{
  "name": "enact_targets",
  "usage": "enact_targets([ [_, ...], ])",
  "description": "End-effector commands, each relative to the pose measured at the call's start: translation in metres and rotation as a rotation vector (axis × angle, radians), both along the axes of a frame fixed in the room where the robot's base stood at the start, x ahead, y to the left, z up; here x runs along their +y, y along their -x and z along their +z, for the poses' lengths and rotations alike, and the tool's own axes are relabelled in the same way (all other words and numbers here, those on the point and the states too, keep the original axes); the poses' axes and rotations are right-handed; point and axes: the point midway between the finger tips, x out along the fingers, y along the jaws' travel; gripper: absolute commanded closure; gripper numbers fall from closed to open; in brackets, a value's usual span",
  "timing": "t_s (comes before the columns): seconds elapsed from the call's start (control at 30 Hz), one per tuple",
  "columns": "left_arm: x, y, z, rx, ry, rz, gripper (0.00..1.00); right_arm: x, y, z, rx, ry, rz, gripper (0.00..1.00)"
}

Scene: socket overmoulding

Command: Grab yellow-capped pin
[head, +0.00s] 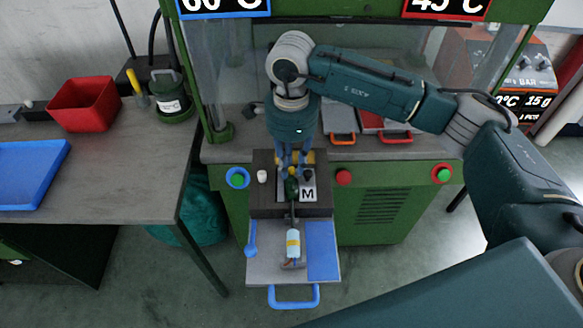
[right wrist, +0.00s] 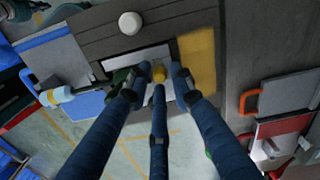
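My right gripper (head: 295,176) points down over the dark block with an "M" label (head: 308,194) at the front of the green machine. In the right wrist view its three blue fingers (right wrist: 158,82) surround a small round yellow cap (right wrist: 158,73). Gaps show between the cap and the outer fingertips, so the gripper looks open. The pin below the cap is hidden, and I cannot tell whether the middle finger touches it. In the head view the fingers hide the cap. A dark green piece (head: 291,187) lies beside the fingertips. My left gripper is out of view.
A yellow patch (right wrist: 197,60) and a white knob (right wrist: 130,23) are on the block. A yellow-banded cylinder (head: 293,243) lies on the front shelf (head: 264,262). Green (head: 237,178) and red (head: 344,177) buttons flank the block. A red bin (head: 84,103) stands on the left table.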

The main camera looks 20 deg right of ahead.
Motion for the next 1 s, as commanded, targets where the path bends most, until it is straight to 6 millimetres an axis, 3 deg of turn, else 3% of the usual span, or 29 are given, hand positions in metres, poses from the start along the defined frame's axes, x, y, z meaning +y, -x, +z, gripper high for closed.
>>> enact_targets([
  [0.3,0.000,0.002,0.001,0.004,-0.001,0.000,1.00,0.000,0.001,-0.008,0.004,0.002,0.001,0.77],
  [0.4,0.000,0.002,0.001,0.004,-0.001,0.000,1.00,0.000,0.001,-0.008,0.004,0.002,0.001,0.98],
  [0.43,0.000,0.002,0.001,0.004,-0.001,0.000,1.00,0.000,0.001,-0.008,0.005,0.002,0.002,1.00],
  [0.83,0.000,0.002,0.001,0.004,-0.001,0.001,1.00,-0.001,0.002,-0.007,0.005,0.003,0.002,1.00],
  [1.0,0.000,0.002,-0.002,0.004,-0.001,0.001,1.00,0.000,0.001,0.003,0.003,0.003,0.001,1.00],
])
